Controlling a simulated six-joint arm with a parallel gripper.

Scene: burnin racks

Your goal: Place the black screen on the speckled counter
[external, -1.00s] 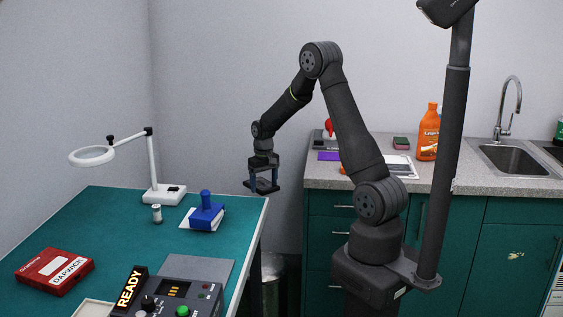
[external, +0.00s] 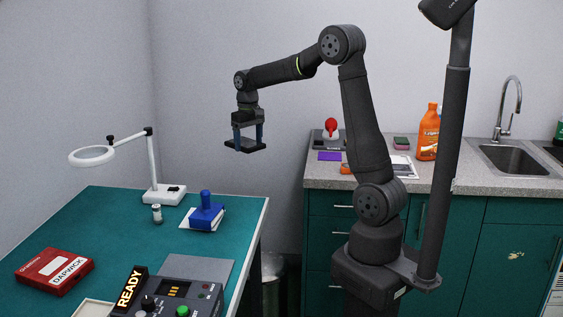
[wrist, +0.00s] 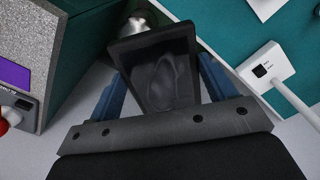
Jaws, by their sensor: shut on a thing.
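The black screen (external: 246,146) is a thin dark slab, held roughly level in the air above the gap between the green table and the counter. In the wrist view the black screen (wrist: 160,68) fills the space between the blue fingers. My gripper (external: 247,140) is shut on it, with a blue finger at each side; it also shows in the wrist view (wrist: 162,88). The speckled counter (external: 480,186) stands to the right, with its front left corner below and right of my gripper. A corner of the speckled counter (wrist: 40,35) shows at the left of the wrist view.
On the counter are a purple pad (external: 329,156), a dark device with a red knob (external: 331,127), an orange bottle (external: 428,133) and a sink (external: 515,157). The green table (external: 110,215) carries a magnifier lamp (external: 152,170), a blue press (external: 206,212) and a control box (external: 180,295).

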